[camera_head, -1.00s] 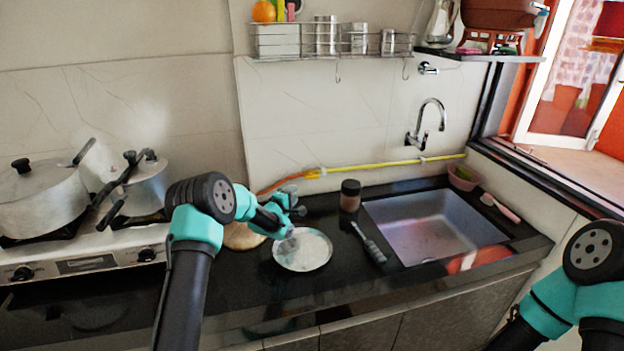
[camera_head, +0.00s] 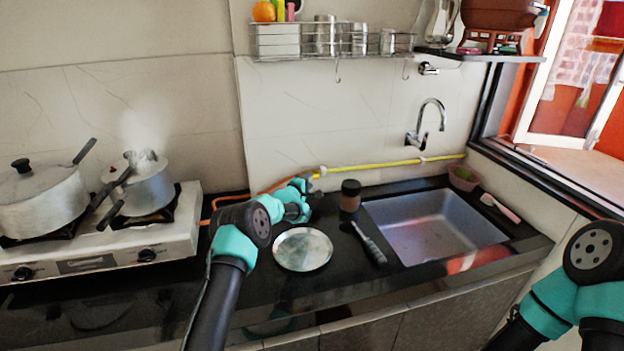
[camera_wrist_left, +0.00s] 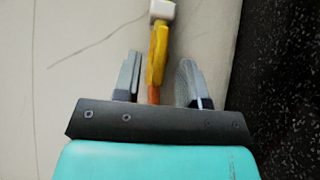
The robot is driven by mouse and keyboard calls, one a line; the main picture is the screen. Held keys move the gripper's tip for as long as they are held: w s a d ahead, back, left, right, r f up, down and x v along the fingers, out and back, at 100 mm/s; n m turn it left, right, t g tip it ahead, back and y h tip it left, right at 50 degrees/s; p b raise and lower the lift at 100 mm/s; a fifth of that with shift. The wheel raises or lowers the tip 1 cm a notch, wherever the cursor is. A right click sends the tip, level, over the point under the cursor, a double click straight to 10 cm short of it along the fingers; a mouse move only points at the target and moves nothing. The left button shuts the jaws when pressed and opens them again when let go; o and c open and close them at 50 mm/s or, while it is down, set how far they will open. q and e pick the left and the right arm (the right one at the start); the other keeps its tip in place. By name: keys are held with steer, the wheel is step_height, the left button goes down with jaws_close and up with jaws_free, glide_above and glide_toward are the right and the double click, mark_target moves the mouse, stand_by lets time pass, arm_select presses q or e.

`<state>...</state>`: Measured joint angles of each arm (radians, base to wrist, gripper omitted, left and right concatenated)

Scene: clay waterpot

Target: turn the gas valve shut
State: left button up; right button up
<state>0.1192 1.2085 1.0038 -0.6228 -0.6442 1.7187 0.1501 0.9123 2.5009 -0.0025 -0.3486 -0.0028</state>
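The gas line runs along the wall behind the counter, with an orange hose (camera_head: 221,199) on the left and a yellow pipe (camera_head: 380,165) on the right. The yellow valve piece (camera_head: 319,172) sits at their join, partly hidden by my left gripper (camera_head: 307,188). In the left wrist view, my left gripper (camera_wrist_left: 160,65) is open, with its fingers on either side of the yellow valve piece (camera_wrist_left: 158,52) and gaps on both sides. A white block (camera_wrist_left: 162,11) sits on the line beyond it. My right gripper is out of view.
A brown-lidded jar (camera_head: 350,195) stands just right of the left gripper. A metal plate (camera_head: 303,249) lies in front, with a dark-handled utensil (camera_head: 369,243) beside it. The sink (camera_head: 435,228) is farther right. A steaming pot (camera_head: 147,187) stands on the stove (camera_head: 175,240).

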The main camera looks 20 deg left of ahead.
arm_select(q)
steer(key=shift+x, duration=1.7)
steer(key=c, duration=0.7)
steer(key=shift+g, duration=0.3)
steer(key=shift+r+m+g+y, duration=0.1)
steer(key=shift+m+g+y, duration=0.4)
steer(key=shift+m+g, duration=0.4)
steer(key=shift+m+g+y, duration=0.8)
steer(key=shift+m+g, duration=0.1)
steer(key=shift+m, duration=0.2)
